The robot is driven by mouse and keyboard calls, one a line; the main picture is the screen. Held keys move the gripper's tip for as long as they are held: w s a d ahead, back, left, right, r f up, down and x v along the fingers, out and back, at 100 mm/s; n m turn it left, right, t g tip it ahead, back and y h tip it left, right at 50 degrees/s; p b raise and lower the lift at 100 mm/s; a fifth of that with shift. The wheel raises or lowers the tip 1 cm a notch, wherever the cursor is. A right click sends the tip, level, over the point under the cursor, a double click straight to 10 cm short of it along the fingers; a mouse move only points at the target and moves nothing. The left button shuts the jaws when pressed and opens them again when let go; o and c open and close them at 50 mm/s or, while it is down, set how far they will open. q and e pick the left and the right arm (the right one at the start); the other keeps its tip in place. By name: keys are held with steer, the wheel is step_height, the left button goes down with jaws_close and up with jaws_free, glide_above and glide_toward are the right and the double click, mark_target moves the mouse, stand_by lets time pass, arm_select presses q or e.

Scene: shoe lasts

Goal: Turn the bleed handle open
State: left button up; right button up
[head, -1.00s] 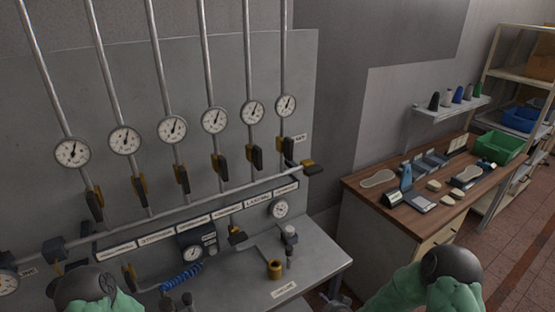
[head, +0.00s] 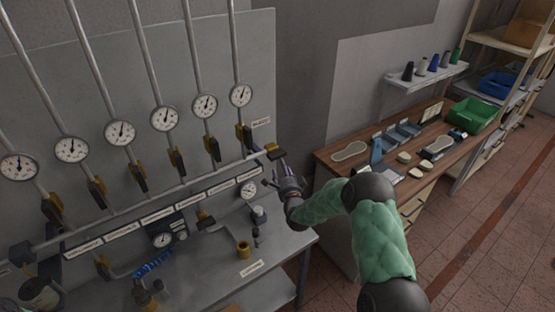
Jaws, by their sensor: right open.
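A brass valve with a black handle (head: 277,152) sits at the right end of the long horizontal pipe. Another black valve handle (head: 245,138) hangs on the rightmost upright pipe, beside a small white label (head: 261,122) too small to read surely. I cannot tell for certain which of the two is the bleed handle. My right gripper (head: 279,172) is open and empty, just below and close to the end valve. I see no contact between them. My left gripper is not in view.
Several round gauges (head: 165,118) and upright pipes line the grey panel. A wooden workbench (head: 330,161) with a green bin (head: 475,115) stands to the right.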

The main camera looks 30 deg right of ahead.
mark_target(278, 156)
steer(key=shift+p+x, duration=0.35)
steer(key=shift+x, duration=2.45)
jaws_close()
